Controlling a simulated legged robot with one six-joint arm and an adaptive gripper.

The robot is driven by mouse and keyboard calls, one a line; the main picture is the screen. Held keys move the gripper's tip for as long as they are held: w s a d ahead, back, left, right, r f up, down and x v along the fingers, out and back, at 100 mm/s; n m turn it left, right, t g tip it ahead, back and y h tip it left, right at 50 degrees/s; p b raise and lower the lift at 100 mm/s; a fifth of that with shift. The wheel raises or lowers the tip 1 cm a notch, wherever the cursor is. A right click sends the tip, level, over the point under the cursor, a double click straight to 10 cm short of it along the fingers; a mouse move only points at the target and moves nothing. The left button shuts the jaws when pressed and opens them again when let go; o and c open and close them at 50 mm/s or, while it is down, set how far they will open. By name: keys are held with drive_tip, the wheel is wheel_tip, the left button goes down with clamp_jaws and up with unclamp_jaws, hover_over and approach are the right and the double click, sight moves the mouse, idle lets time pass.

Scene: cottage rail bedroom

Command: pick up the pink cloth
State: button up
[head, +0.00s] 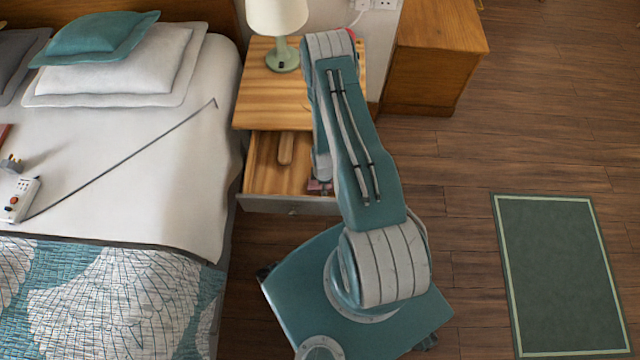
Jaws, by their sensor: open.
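A small dusky pink patch (316,187) shows in the front right of the open drawer (262,205), beside my arm. It may be the pink cloth, but most of it is hidden and its shape is unclear. My arm reaches over the right side of the nightstand (252,110) and drawer. A grey part of my arm comes down close to the pink patch. My gripper is hidden behind my arm, so I cannot see its fingers or any contact.
A brown wooden object (286,148) lies in the drawer. A lamp (280,52) stands on the nightstand. The bed (205,170) borders the left, with a power strip (18,200) and cable on it. A wooden cabinet (430,60) stands behind. Floor around the green rug (555,265) is clear.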

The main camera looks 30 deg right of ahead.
drive_tip(key=c, duration=0.9)
drive_tip(key=shift+r, duration=0.15)
wheel_tip(320, 180, up, 10)
drive_tip(key=shift+f, duration=0.1)
